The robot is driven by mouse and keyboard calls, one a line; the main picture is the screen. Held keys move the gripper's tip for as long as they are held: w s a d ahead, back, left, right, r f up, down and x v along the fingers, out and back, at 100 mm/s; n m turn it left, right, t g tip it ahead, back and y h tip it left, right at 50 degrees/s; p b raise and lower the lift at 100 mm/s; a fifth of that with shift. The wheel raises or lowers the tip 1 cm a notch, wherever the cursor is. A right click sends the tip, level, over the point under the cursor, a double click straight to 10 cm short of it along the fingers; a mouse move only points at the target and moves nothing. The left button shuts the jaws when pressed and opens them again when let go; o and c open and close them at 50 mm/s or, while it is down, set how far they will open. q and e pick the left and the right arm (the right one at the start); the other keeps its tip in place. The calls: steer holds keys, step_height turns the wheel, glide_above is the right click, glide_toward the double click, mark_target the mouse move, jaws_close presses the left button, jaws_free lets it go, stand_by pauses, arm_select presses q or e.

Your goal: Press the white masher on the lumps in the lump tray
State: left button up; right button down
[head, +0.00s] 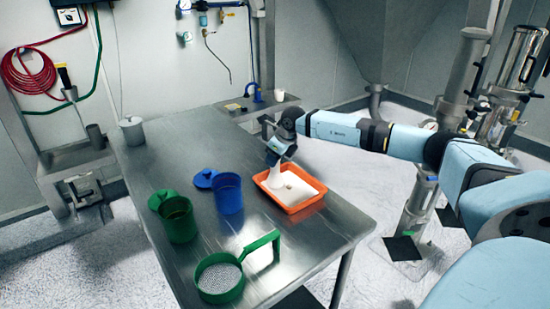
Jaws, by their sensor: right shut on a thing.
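The lump tray (311,203) is an orange tray with a pale inside and stands on the right part of the steel table. White material (293,187) shows in it; single lumps are too small to make out. My right gripper (275,160) is above the tray's far left part, pointing down. It is shut on the white masher (274,177), which hangs below the fingers with its lower end inside the tray. I cannot tell whether the masher touches the lumps. My left gripper is not in the head view.
On the steel table (210,262), a blue container (229,196) with a blue lid (204,178), a green container (179,222) and a green-handled sieve (220,279) stand left of the tray. The table between is clear.

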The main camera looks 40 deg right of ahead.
steer(key=shift+f+b, duration=0.4)
steer(key=shift+f, duration=0.3)
stand_by(0.8)
steer(key=shift+r+p, duration=2.3)
steer(key=shift+r, duration=1.55)
steer(key=shift+f, duration=0.15)
